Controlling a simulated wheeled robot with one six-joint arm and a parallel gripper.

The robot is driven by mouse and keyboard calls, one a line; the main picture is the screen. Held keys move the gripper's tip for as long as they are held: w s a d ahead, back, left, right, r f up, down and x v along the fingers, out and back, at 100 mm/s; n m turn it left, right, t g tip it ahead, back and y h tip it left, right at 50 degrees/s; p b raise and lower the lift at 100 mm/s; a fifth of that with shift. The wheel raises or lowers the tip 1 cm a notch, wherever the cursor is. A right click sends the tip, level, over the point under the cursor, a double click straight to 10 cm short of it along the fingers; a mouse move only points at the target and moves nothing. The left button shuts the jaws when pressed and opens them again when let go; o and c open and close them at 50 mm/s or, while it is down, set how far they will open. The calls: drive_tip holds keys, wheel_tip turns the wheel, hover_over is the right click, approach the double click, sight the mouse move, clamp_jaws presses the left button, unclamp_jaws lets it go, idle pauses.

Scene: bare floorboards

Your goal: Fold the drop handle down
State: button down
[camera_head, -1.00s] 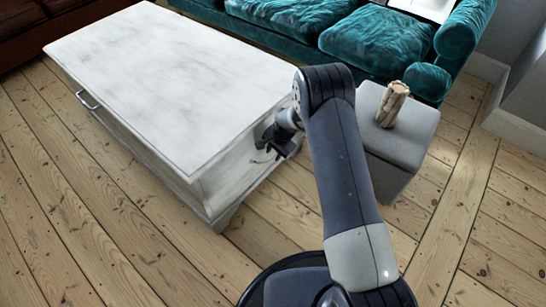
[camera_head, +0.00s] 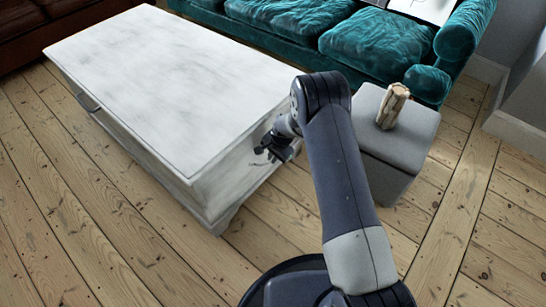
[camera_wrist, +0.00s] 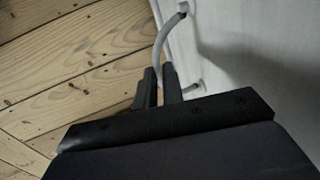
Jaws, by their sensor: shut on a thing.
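The drop handle (camera_wrist: 160,42) is a curved grey metal bar on the white end face of the chest-like coffee table (camera_head: 160,80). In the wrist view it stands out from the face, arching from a mount at the top towards my fingers. A second mount (camera_wrist: 194,88) shows lower on the face. My gripper (camera_wrist: 160,82) is shut on the handle, its two dark fingers on either side of the bar. In the head view my gripper (camera_head: 262,150) is at the table's right end, and the handle there is too small and covered to make out.
Another handle (camera_head: 87,103) is on the table's long left side. A grey ottoman (camera_head: 397,150) with a wooden piece (camera_head: 392,105) on it stands right of my arm. A teal sofa (camera_head: 350,40) is behind. The floorboards in front are clear.

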drive_tip(key=shift+f+b, duration=0.2)
drive_tip(key=shift+b, duration=0.45)
wheel_tip(320, 180, down, 9)
drive_tip(key=t+y+b, duration=0.8)
drive_tip(key=t+y, duration=0.1)
drive_tip(key=y, duration=0.3)
drive_tip(key=shift+r+t, duration=0.15)
drive_tip(key=shift+t, duration=0.15)
idle(0.4)
drive_tip(key=shift+s, duration=0.1)
idle(0.4)
drive_tip(key=c, duration=1.5)
unclamp_jaws()
drive_tip(key=shift+c, duration=0.2)
drive_tip(key=p+v, duration=0.3)
drive_tip(key=v, duration=0.7)
drive_tip(key=shift+d+f, duration=0.25)
drive_tip(key=shift+d, duration=0.05)
